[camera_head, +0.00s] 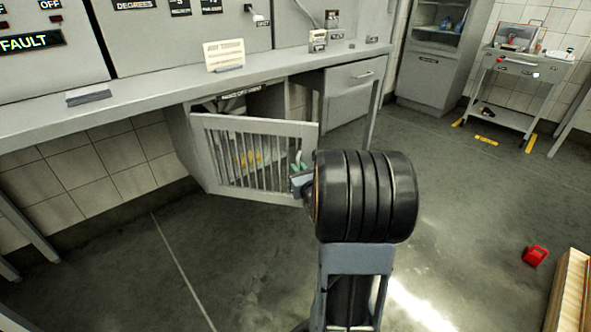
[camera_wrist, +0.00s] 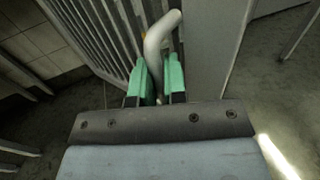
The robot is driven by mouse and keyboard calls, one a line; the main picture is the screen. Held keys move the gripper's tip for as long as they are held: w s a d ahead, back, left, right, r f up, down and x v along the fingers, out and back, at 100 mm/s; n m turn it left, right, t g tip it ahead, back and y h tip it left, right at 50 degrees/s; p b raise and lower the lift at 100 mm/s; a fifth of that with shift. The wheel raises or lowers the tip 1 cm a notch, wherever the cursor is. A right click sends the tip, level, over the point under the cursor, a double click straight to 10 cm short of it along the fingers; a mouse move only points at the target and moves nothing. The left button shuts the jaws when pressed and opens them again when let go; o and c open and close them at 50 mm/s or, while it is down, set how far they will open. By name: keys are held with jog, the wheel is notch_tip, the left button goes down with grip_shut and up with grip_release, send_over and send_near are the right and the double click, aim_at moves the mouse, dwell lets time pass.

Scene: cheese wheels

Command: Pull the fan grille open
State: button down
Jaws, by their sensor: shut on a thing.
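The fan grille (camera_head: 252,150) is a grey barred door on a cabinet under the long counter. It stands partly open, swung outward, with its right edge away from the cabinet. Its bars also show in the wrist view (camera_wrist: 98,35). A pale curved handle (camera_wrist: 158,45) sits near the grille's edge. My gripper (camera_wrist: 157,85), with green finger pads, is shut on this handle. In the head view my gripper (camera_head: 299,170) is at the grille's right edge, partly hidden by my arm. Something yellow-orange shows behind the bars.
The grey counter (camera_head: 150,105) runs above the grille, with a small sign (camera_head: 224,55) on it. A red can (camera_head: 535,256) lies on the floor at the right. A trolley (camera_head: 520,85) stands at the back right. The floor in front of the grille is clear.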

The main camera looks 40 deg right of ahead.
jog(key=shift+s+a, duration=0.1)
jog(key=shift+a, duration=0.2)
jog(key=c, duration=1.2)
grip_release()
